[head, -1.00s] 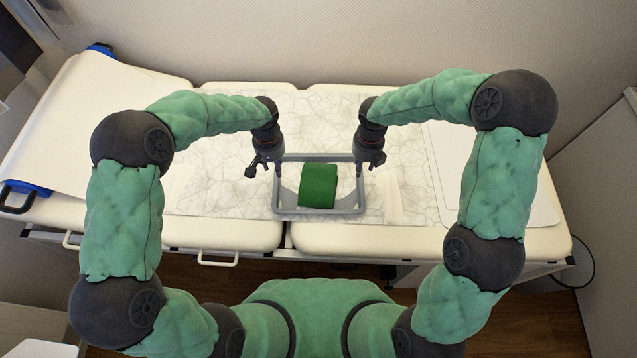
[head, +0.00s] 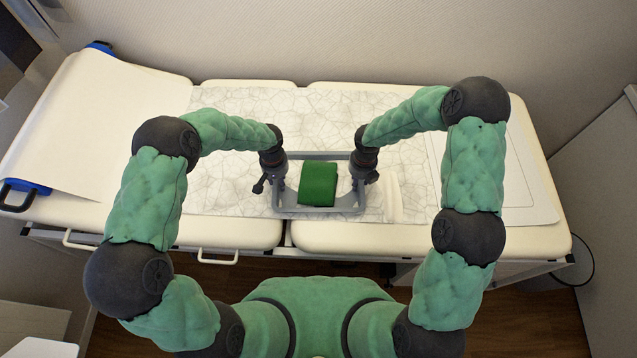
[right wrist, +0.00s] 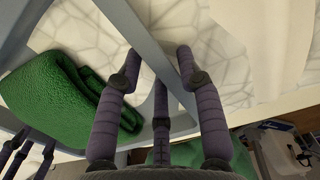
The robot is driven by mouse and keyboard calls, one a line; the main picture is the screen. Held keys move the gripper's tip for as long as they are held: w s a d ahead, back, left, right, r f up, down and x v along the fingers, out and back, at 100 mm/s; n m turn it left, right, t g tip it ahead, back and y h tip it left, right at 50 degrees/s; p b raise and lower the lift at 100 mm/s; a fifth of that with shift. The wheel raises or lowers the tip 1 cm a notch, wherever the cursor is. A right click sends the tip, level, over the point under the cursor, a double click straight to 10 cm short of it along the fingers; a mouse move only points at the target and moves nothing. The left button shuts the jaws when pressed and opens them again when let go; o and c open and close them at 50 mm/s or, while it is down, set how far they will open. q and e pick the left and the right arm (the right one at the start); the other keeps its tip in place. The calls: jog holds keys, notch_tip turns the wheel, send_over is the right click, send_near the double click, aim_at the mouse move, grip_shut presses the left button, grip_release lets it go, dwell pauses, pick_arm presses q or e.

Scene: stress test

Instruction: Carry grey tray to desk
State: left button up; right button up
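The grey tray (head: 325,211) sits on the patterned paper of the couch, in the middle of the head view. A folded green cloth (head: 318,184) lies in it. My left gripper (head: 271,190) is at the tray's left side, pointing down, with its fingers spread. My right gripper (head: 368,180) is at the tray's right side. In the right wrist view its fingers (right wrist: 158,52) are apart, with the tray's grey rim (right wrist: 168,65) running between them; I cannot tell whether they touch it. The left gripper's fingers (right wrist: 27,152) also show there, apart, at the lower left.
The tray stands on a long cream padded couch (head: 345,238) against the wall. A white sheet (head: 85,130) covers its left end. A flat pale pad (head: 520,185) lies to the right. A white surface (head: 35,325) shows at the bottom left.

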pick_arm(q)
jog(key=shift+f, duration=0.15)
pick_arm(e)
jog(key=shift+f, duration=0.1)
pick_arm(q)
grip_shut()
pick_arm(e)
grip_shut()
pick_arm(q)
jog(key=shift+r, duration=0.2)
pick_arm(e)
jog(key=shift+r, duration=0.2)
